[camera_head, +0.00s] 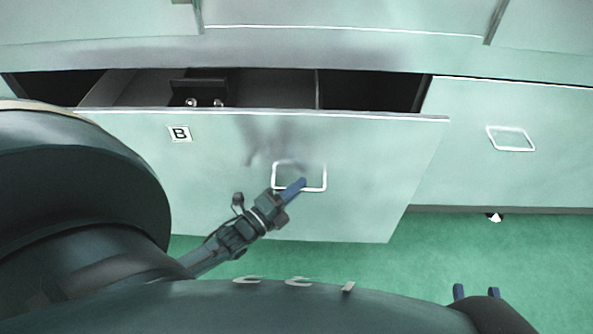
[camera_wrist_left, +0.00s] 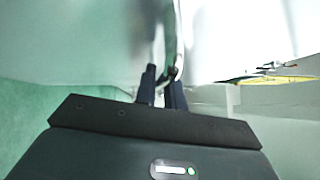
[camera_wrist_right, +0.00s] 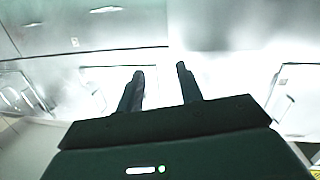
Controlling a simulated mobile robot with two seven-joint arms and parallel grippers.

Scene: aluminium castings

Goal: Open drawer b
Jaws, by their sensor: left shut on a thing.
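Drawer b, with a pale green front (camera_head: 370,170) and a "B" label (camera_head: 180,134), stands out from the cabinet, its dark inside showing behind the top edge. Its white loop handle (camera_head: 325,176) is in the middle of the front. My left gripper (camera_head: 298,187) is shut on the handle's lower bar. In the left wrist view, the left fingers (camera_wrist_left: 162,82) are close together at the handle (camera_wrist_left: 180,50), beside the drawer front. My right gripper (camera_head: 476,291) is at the lower right of the head view, away from the drawer. Its fingers (camera_wrist_right: 160,74) are apart and empty.
A dark divided piece with two small round knobs (camera_head: 205,102) shows inside the drawer. To the right is a closed drawer with its own white handle (camera_head: 511,139). The green floor (camera_head: 420,260) is clear below. Cabinet fronts (camera_wrist_right: 105,35) show in the right wrist view.

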